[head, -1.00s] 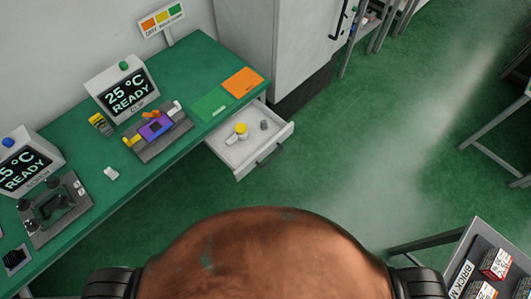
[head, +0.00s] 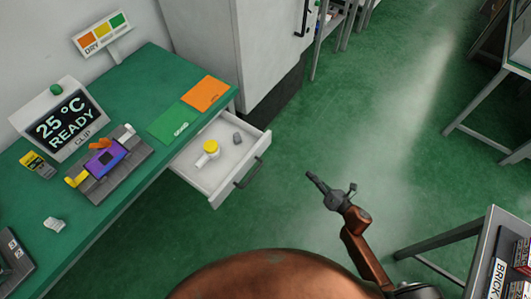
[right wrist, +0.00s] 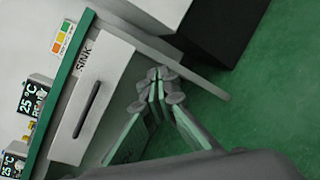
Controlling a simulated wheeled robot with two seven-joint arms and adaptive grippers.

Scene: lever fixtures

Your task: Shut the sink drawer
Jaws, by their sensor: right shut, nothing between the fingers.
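The sink drawer (head: 228,192) stands open, sticking out from under the green bench in the head view. A dark bar handle (head: 252,172) is on its front. Inside lie a white piece with a yellow top (head: 210,147) and a small grey piece (head: 237,138). In the right wrist view the drawer front (right wrist: 108,70) is labelled "SINK" and its handle (right wrist: 87,108) shows. My right gripper (head: 312,178) is shut and empty, out over the floor to the right of the drawer, apart from it. Its fingers (right wrist: 158,78) also show in the right wrist view. My left gripper is not in view.
The green bench (head: 150,85) carries a "CLIP" display (head: 62,118), a grey fixture with a purple part (head: 104,160) and green and orange cards. A grey cabinet (head: 230,50) stands behind the drawer. A cart (head: 480,250) is at lower right. Floor between is clear.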

